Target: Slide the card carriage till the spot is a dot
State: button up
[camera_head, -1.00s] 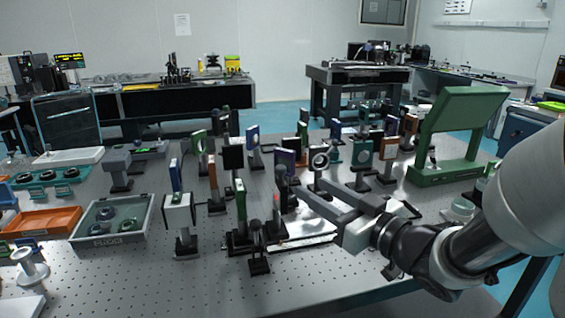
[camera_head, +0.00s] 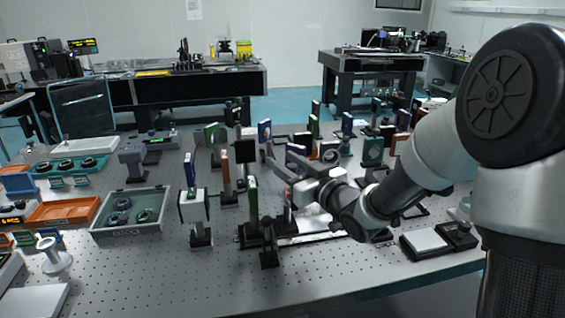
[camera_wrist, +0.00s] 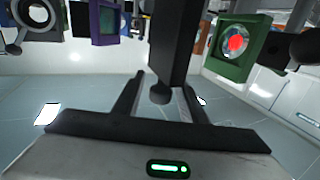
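My gripper (camera_head: 280,163) is open above the optics in the head view. Its two separated fingers also show in the wrist view (camera_wrist: 160,98). A dark upright bar with a round knob (camera_wrist: 160,95) shows between or just beyond the fingers; I cannot tell whether they touch it. A green-framed round optic (camera_wrist: 237,42) with a red spot is at the upper right there. In the head view, a pale rail (camera_head: 312,238) lies below my gripper, with a green-edged plate (camera_head: 253,198) at its left end. I cannot clearly make out the card carriage, partly hidden by my arm.
Several mounted optics crowd the table behind my gripper, including a black square plate (camera_head: 244,147). A white-faced mount (camera_head: 193,206) stands left of the rail. A grey tray (camera_head: 128,232) holds round parts. The perforated front tabletop (camera_head: 190,285) is mostly clear.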

jog(key=shift+w+a, duration=0.4)
jog(key=shift+w, duration=0.05)
